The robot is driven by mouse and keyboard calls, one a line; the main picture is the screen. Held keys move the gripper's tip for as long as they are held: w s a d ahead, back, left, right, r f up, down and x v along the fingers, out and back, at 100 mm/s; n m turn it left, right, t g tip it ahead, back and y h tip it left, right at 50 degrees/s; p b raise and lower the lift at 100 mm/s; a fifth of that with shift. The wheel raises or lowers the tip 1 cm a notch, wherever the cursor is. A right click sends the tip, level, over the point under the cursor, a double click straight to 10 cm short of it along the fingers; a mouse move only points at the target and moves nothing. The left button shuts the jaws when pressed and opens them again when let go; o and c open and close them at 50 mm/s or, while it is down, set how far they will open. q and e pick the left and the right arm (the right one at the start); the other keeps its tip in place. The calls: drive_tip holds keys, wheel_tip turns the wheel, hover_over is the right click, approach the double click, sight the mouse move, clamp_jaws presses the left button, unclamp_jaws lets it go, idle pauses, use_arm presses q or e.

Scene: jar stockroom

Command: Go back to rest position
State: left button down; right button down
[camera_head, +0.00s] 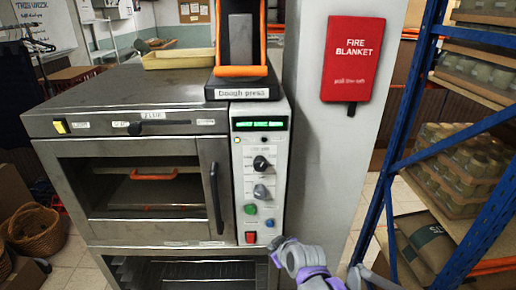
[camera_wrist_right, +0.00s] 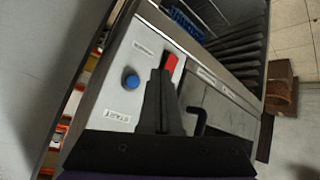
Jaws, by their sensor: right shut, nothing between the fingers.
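My right gripper (camera_head: 277,246) is low in the head view, in front of the lower right of the oven (camera_head: 130,130). Its white and purple arm comes in from the bottom right. In the right wrist view the dark fingers of the gripper (camera_wrist_right: 163,80) are together, with nothing between them. They are in front of a tilted white control panel, between a blue button (camera_wrist_right: 132,81) and a dark handle (camera_wrist_right: 198,120). A red part (camera_wrist_right: 171,63) shows beside the fingertips. I cannot tell whether the fingers touch the panel. My left gripper is not in view.
A dough press (camera_head: 240,92) and a yellow tray (camera_head: 178,59) are on top of the oven. A pillar with a red fire blanket (camera_head: 352,58) stands to the right. A blue-framed shelf (camera_head: 384,185) with jars is close to my right arm. A basket (camera_head: 36,231) is at left.

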drive_tip(key=s+d+m+g+h, duration=0.1)
drive_tip(key=s+d+m, duration=0.2)
drive_tip(key=s, duration=0.9)
drive_tip(key=s+d+f+m+g+h, duration=0.1)
drive_tip(key=s+d+m, duration=0.3)
drive_tip(key=s+d, duration=0.4)
drive_tip(key=s+g+h, duration=0.1)
drive_tip(key=s, duration=0.4)
drive_tip(key=shift+f, duration=0.25)
